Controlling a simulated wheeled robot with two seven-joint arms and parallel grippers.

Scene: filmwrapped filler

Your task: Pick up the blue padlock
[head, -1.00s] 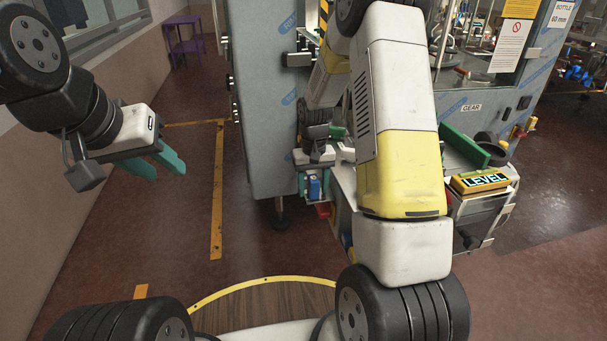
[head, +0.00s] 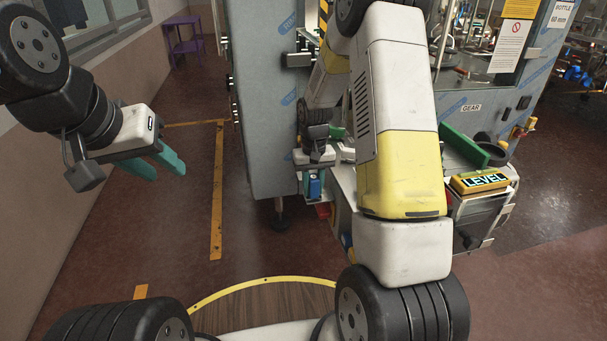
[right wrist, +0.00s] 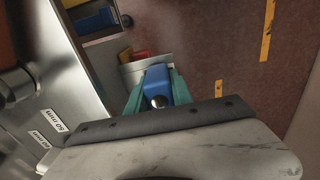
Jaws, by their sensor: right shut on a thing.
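The blue padlock (right wrist: 157,82) is between the green fingers of my right gripper (right wrist: 152,92) in the right wrist view, its metal part facing the camera. In the head view the padlock (head: 314,187) is a small blue shape below my right gripper (head: 315,175), beside the grey machine's side. My right gripper is shut on it. I cannot tell whether the padlock touches anything beneath it. My left gripper (head: 164,164) is at the left with its green fingers apart and nothing between them.
The grey machine (head: 265,100) stands in the middle. A yellow LEVEL block (head: 481,182) and a green bar (head: 464,147) are on its right. A red item (head: 323,211) sits just below the padlock. The floor at left with yellow tape (head: 217,190) is clear.

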